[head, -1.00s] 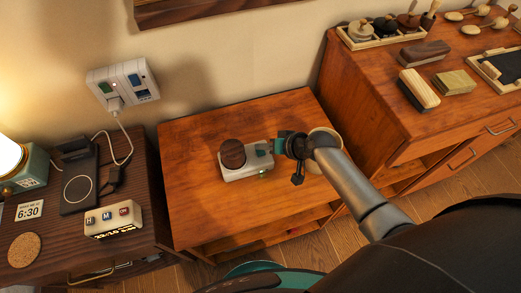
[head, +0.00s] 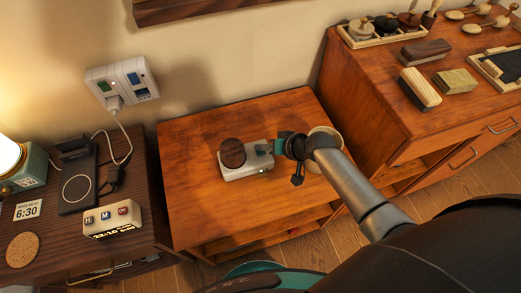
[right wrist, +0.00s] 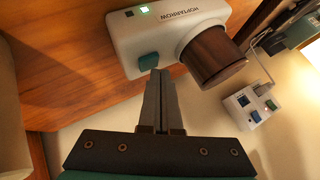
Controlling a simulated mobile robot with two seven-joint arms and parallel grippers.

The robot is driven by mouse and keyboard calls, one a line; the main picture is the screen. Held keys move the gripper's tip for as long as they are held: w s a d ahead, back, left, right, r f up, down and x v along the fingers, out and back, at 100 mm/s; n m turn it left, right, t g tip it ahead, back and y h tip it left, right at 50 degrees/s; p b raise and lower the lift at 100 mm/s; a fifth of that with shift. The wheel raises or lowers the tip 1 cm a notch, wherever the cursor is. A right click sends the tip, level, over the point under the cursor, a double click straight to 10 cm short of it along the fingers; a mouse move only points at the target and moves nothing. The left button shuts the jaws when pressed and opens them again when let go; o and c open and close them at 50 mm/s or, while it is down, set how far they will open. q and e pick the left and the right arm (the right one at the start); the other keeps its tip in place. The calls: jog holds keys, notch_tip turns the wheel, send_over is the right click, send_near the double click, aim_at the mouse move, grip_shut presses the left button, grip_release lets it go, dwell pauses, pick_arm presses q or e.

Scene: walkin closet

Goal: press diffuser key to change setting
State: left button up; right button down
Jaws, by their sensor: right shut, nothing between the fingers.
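The diffuser (head: 246,174) has a white base and a round dark-wood cap (head: 232,152); it stands on the middle wooden table. In the right wrist view the diffuser (right wrist: 128,40) shows a teal key (right wrist: 148,62) on its side face, and a small green light (right wrist: 144,10) is lit. My right gripper (right wrist: 160,74) is shut and empty, with its fingertips right at the key's edge; I cannot tell whether they touch. In the head view the right gripper (head: 273,147) is just right of the diffuser. My left gripper is out of view.
A beige round object (head: 324,136) stands behind my right wrist. The left dresser holds a charger (head: 77,188), a clock-like block (head: 112,218) and a cork coaster (head: 23,250). A wall socket (head: 122,83) is above. The middle table (head: 195,215) is otherwise mostly clear.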

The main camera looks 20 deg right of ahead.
aim_at(263, 154)
jog(key=shift+f+b, duration=0.35)
jog(key=shift+f, duration=0.15)
dwell(0.7)
jog(key=shift+r, duration=0.15)
jog(key=shift+r+p, duration=0.75)
jog(key=shift+p, duration=0.15)
notch_tip(263, 154, up, 5)
jog(key=p, duration=0.5)
dwell(0.6)
